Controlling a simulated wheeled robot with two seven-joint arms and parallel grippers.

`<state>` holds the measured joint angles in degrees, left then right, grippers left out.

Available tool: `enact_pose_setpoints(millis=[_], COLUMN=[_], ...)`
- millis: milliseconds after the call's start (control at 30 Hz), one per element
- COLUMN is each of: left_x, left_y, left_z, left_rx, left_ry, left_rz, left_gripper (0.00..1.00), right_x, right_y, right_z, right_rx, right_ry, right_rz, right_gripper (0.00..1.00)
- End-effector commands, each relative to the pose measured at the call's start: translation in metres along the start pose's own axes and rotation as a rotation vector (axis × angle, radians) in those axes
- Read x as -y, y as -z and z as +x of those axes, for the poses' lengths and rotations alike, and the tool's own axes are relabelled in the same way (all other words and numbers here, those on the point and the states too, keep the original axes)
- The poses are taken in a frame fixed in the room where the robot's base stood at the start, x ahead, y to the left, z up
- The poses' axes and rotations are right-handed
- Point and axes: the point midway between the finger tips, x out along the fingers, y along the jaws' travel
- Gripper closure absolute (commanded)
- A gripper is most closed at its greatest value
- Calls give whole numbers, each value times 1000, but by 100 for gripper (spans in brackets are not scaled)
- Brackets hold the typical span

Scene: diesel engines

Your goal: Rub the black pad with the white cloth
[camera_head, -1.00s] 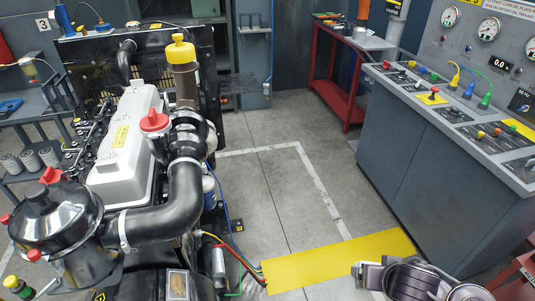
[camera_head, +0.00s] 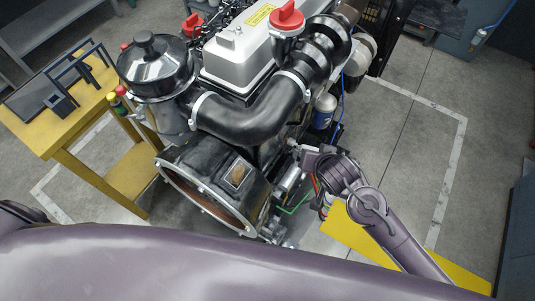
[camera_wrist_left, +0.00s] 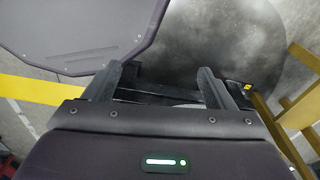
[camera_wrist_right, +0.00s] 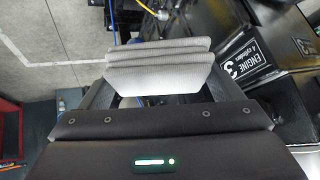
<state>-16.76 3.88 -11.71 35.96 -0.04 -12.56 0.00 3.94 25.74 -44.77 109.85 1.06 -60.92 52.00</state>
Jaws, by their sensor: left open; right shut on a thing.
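The white cloth (camera_wrist_right: 160,68) is a folded, pale block between the fingers of my right gripper (camera_wrist_right: 160,90) in the right wrist view. In the head view my right gripper (camera_head: 318,160) is beside the engine's lower right side; I cannot make out the cloth there. My left gripper (camera_wrist_left: 158,82) is open and empty in the left wrist view, above a dark round surface. A dark flat panel (camera_head: 38,97) lies on the yellow bench at the left, but I cannot tell whether it is the black pad.
The engine (camera_head: 250,100) fills the middle, with a round housing (camera_head: 215,195) in front. A black frame stands on the yellow bench (camera_head: 50,145). A yellow floor plate (camera_head: 350,240) lies under my right arm. A black engine label (camera_wrist_right: 258,64) shows in the right wrist view.

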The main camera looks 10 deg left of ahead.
Motion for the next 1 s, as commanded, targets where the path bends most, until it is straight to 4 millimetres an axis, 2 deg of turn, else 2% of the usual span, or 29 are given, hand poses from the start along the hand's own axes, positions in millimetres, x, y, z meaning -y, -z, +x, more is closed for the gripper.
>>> enact_pose_setpoints(millis=[33,100,200,333,433,667,1000], left_x=[6,11,17,19,18,5,4], left_y=[-2,-6,-12,-16,-16,-13,-14], left_z=[-4,-8,-12,-15,-16,-9,26], left_rx=[4,10,19,26,25,20,16], left_ry=[7,14,21,24,22,7,5], left_rz=[2,2,0,0,0,-2,1], left_gripper=[22,22,22,22,22,22,22], right_x=[28,58,94,123,135,140,148], right_y=[-5,-13,-24,-35,-40,-45,-59], right_z=[11,26,43,56,60,68,95], right_rx=[-8,-28,-60,-96,-115,-125,-124], right_ry=[41,87,146,203,229,242,242], right_rz=[21,50,91,133,156,168,168], right_gripper=[32,32,32,32,32,32,32])
